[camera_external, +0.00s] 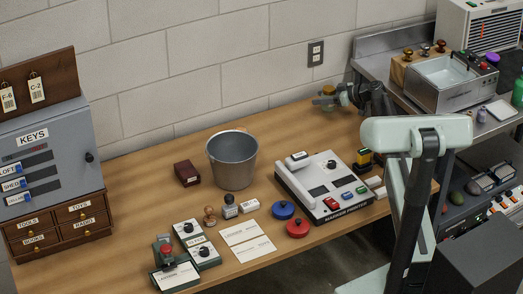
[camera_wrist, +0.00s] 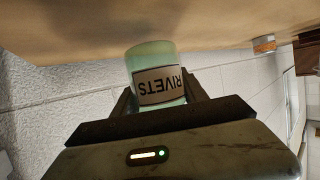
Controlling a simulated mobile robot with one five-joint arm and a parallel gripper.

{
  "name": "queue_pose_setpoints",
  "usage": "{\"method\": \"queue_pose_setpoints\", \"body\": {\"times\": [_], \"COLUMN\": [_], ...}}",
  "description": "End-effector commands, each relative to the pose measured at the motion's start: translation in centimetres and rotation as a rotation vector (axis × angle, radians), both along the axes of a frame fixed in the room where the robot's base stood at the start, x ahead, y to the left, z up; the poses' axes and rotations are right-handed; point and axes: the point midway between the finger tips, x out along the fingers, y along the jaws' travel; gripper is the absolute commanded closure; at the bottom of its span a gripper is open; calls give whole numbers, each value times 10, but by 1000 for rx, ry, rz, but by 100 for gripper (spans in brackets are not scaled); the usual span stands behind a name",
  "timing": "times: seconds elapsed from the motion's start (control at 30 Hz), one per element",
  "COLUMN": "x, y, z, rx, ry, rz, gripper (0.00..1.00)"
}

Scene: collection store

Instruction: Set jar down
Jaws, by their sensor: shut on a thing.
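In the external view my gripper (camera_external: 338,97) is over the back right of the wooden bench (camera_external: 130,190), near the wall. The jar is small and hard to make out there.
A metal bucket (camera_external: 232,162) stands left of my gripper. A grey-and-black machine (camera_external: 320,190) stands in front of it. Red (camera_external: 298,229) and blue (camera_external: 283,209) discs, cards and stamps lie nearer the front edge. Bare wood shows between the bucket and my gripper.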

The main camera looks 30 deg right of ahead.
Motion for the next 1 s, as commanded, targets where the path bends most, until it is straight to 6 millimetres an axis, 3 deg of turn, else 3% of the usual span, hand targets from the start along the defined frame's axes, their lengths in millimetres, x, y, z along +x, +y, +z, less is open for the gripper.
{"method": "queue_pose_setpoints", "body": {"times": [0.03,0.1,0.43,0.47,0.5,0.53,0.9,1.0], "x": [0,-1,-1,-1,-1,-1,-1,-9], "y": [0,0,0,0,0,0,0,-5], "z": [-20,-27,-25,-24,-24,-24,-19,-15], "rx": [0,0,0,0,0,0,0,0], "ry": [0,0,0,0,0,0,0,0], "rz": [0,0,0,0,0,0,0,-1], "gripper": [97,97,97,44,33,28,28,28]}}
